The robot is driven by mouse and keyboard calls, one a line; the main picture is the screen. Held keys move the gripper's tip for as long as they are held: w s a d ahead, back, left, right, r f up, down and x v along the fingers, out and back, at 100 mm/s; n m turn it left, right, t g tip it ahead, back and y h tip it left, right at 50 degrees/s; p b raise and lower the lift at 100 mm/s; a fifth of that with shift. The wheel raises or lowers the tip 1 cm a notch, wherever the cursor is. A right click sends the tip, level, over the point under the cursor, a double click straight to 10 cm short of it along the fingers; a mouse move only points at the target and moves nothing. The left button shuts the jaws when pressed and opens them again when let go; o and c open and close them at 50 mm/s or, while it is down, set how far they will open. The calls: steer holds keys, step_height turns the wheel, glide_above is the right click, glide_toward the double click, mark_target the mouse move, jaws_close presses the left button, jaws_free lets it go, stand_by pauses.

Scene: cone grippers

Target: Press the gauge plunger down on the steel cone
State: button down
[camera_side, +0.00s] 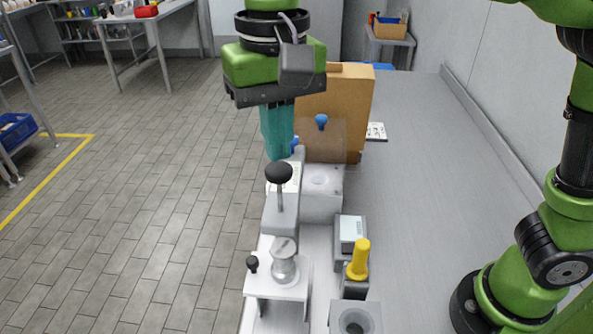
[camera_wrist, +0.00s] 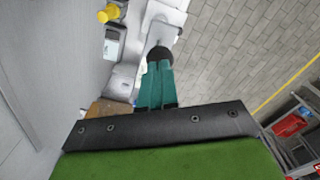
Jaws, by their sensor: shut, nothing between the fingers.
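My gripper (camera_side: 279,155) points down with its teal fingers together and empty. It is behind the black ball knob (camera_side: 279,173) of an upright lever on a narrow grey fixture. In the wrist view the shut fingertips (camera_wrist: 159,66) appear close to the black knob (camera_wrist: 160,52); I cannot tell whether they touch. A shiny steel piece (camera_side: 285,264), which may be the steel cone, stands on the white plate at the front of the fixture. A small blue knob (camera_side: 321,121) stands right of the fingers. I cannot tell for sure which part is the gauge plunger.
A grey box with a display (camera_side: 353,231) and a yellow handle (camera_side: 358,259) stand right of the fixture. A block with a round recess (camera_side: 355,320) is in front. A brown box (camera_side: 350,100) stands behind. The bench's right side (camera_side: 430,190) is mostly clear.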

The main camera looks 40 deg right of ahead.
mark_target(278, 167)
steer(key=shift+f, duration=0.3)
stand_by(0.4)
steer(key=shift+f, duration=2.9)
step_height(278, 167, up, 13)
stand_by(1.0)
steer(key=shift+w, duration=0.1)
